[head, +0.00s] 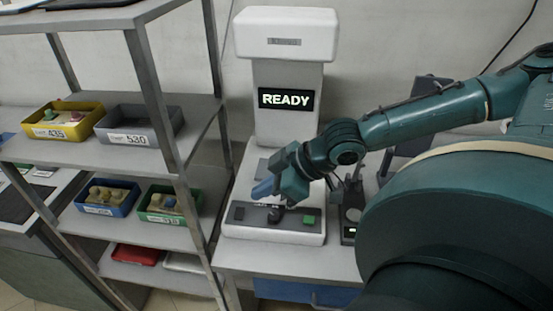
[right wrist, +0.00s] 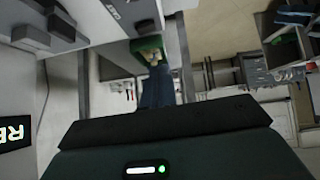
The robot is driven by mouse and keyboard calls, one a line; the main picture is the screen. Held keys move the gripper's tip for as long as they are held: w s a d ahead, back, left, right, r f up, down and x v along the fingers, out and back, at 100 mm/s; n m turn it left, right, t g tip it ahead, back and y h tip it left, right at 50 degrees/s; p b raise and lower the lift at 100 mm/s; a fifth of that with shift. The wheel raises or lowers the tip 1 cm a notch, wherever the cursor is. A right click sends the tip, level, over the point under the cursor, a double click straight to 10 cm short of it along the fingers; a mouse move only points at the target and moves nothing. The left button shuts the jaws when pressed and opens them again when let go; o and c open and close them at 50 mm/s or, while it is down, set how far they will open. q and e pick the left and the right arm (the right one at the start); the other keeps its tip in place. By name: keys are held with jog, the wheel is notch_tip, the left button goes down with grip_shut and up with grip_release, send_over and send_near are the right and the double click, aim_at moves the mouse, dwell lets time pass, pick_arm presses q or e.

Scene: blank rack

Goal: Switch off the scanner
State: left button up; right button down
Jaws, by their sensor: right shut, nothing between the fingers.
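The scanner (head: 288,127) is a tall white and grey machine on the bench in the head view. Its display (head: 286,99) reads READY; part of that display (right wrist: 15,133) also shows in the right wrist view. The front panel has a dark control (head: 238,214) at left, a dark knob (head: 274,215) in the middle and a green square button (head: 309,219) at right. My right gripper (head: 262,189) is shut and empty, held above the panel and pointing left. Its bluish fingers (right wrist: 157,87) show in the right wrist view. My left gripper is out of view.
A metal shelf rack at left holds a yellow bin (head: 62,120), a grey bin (head: 139,124), a blue bin (head: 107,197) and a green bin (head: 170,204). A small dark device (head: 350,213) stands right of the scanner. My right arm covers the right side.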

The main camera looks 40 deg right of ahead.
jog(key=shift+p+v, duration=0.5)
jog(key=shift+v, duration=1.4)
jog(key=shift+s+a, duration=0.1)
jog(key=shift+a, duration=0.1)
